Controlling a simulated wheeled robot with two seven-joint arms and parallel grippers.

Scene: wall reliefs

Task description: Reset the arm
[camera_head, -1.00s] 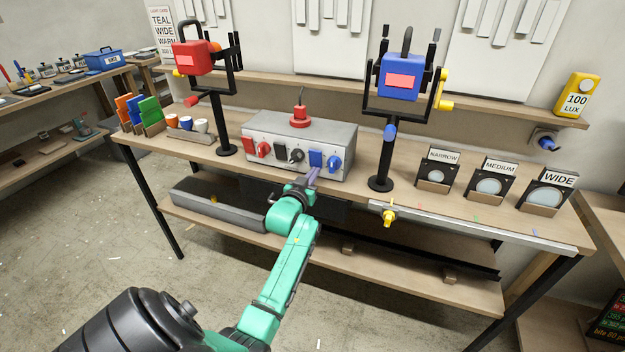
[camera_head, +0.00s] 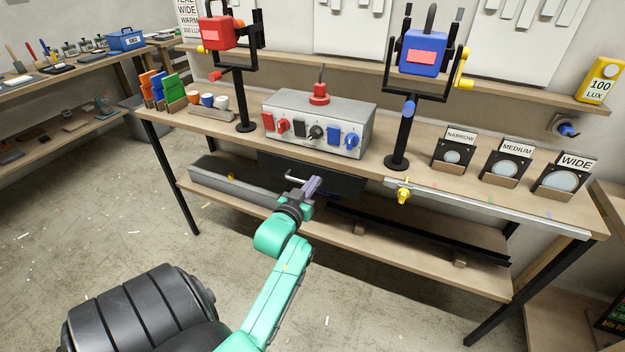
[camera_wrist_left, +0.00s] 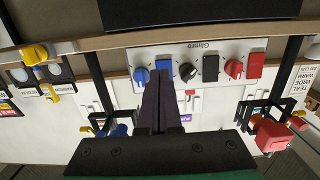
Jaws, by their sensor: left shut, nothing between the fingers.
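My left arm reaches up from the bottom of the head view. Its gripper (camera_head: 312,187) is in front of the bench, below the front edge of the top, and empty. In the left wrist view the dark fingers (camera_wrist_left: 160,108) lie together, shut. Behind them is the grey control box (camera_head: 318,122), with red, black and blue switches and knobs; it also shows in the left wrist view (camera_wrist_left: 218,52). The gripper appears apart from the box. My right gripper does not show.
A red lamp (camera_head: 218,33) and a blue lamp (camera_head: 424,52) stand on black posts on the bench (camera_head: 228,129). Lens holders labelled NARROW, MEDIUM and WIDE (camera_head: 561,178) stand at right. A yellow clamp (camera_head: 403,196) sits on the front rail.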

